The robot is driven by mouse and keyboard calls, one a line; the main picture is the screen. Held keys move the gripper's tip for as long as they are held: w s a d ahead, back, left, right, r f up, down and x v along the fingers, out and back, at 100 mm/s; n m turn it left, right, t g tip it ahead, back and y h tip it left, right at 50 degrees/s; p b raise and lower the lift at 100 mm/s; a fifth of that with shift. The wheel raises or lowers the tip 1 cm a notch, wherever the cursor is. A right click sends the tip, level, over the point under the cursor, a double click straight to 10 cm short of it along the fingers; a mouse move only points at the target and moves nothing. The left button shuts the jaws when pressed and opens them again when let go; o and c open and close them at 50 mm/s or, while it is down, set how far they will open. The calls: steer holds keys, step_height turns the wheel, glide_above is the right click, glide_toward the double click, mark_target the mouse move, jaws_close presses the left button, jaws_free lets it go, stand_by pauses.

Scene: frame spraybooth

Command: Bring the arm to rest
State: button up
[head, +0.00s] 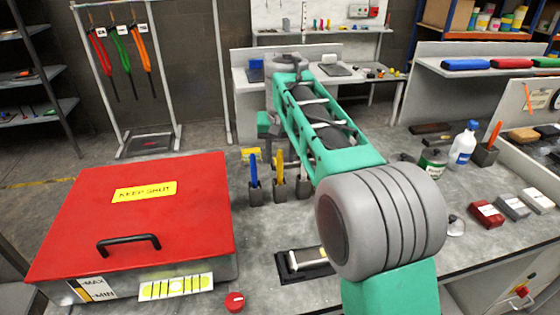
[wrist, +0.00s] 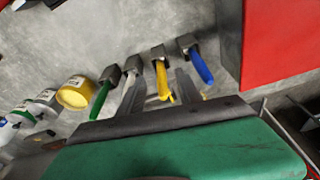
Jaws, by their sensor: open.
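My arm reaches from the lower right of the head view over the bench, with its green forearm (head: 325,125) slanting up and away. My gripper (head: 283,160) hangs below the far end of the forearm, partly hidden, just behind the upright tools. In the wrist view my gripper (wrist: 161,82) shows two grey fingers spread apart. The yellow-handled tool (wrist: 162,80) appears between them in the picture; I see no grip on it. A blue-handled tool (wrist: 199,66) and a green-handled tool (wrist: 101,98) stand in grey holders to either side.
A red-lidded box (head: 135,215) marked KEEP SHUT fills the bench's left. A red knob (head: 234,302) and a dark tray (head: 304,264) lie near the front. A green-labelled can (head: 432,163), a white bottle (head: 463,145) and small blocks stand right. Bare bench lies between box and tray.

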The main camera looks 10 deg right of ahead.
steer(key=s+f, duration=0.3)
steer(key=s, duration=0.5)
steer(key=s+f+n, duration=0.1)
steer(key=s+f, duration=0.3)
steer(key=s, duration=0.4)
steer(key=s+f+n, duration=0.1)
steer(key=s+f, duration=0.3)
steer(key=s, duration=0.5)
steer(key=shift+d+t+p, duration=0.15)
steer(key=shift+t+p, duration=0.15)
steer(key=shift+t, duration=0.1)
steer(key=shift+s+f, duration=0.15)
steer(key=shift+f, duration=0.1)
